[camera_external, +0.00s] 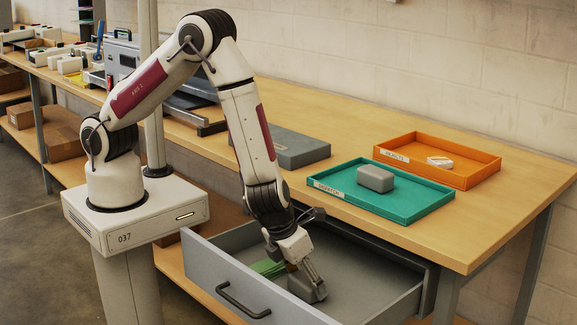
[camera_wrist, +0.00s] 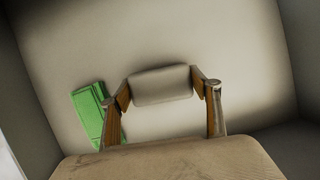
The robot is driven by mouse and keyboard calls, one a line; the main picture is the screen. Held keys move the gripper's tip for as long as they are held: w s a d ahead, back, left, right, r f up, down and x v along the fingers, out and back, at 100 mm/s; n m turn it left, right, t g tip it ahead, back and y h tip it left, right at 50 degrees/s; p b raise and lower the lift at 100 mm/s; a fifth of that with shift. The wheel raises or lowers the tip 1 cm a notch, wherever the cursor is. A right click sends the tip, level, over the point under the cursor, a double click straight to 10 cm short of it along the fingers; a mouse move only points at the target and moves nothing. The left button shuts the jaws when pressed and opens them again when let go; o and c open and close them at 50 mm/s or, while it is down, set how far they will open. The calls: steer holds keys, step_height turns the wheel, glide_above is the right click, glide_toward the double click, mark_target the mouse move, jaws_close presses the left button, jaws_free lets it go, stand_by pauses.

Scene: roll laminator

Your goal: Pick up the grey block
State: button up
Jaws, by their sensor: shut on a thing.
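A grey block (camera_wrist: 161,86) lies in the open grey drawer (camera_external: 392,292) under the table. My gripper (camera_external: 310,284) reaches down into the drawer and is shut on this block, with one finger at each end of it in the wrist view. The same block shows partly behind the fingers in the external view (camera_external: 316,294). A second grey block (camera_external: 375,179) sits in the teal tray (camera_external: 421,219) on the table. The frames do not clearly show whether the held block is off the drawer floor.
A green object (camera_wrist: 91,113) lies in the drawer left of my gripper. The drawer walls surround my gripper. An orange tray (camera_external: 478,180) with a small white item (camera_external: 440,162) stands behind the teal tray. A flat grey box (camera_external: 285,148) lies left of it. The table's right end is clear.

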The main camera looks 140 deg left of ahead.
mark_target(306, 278)
steer(key=shift+r, duration=4.9)
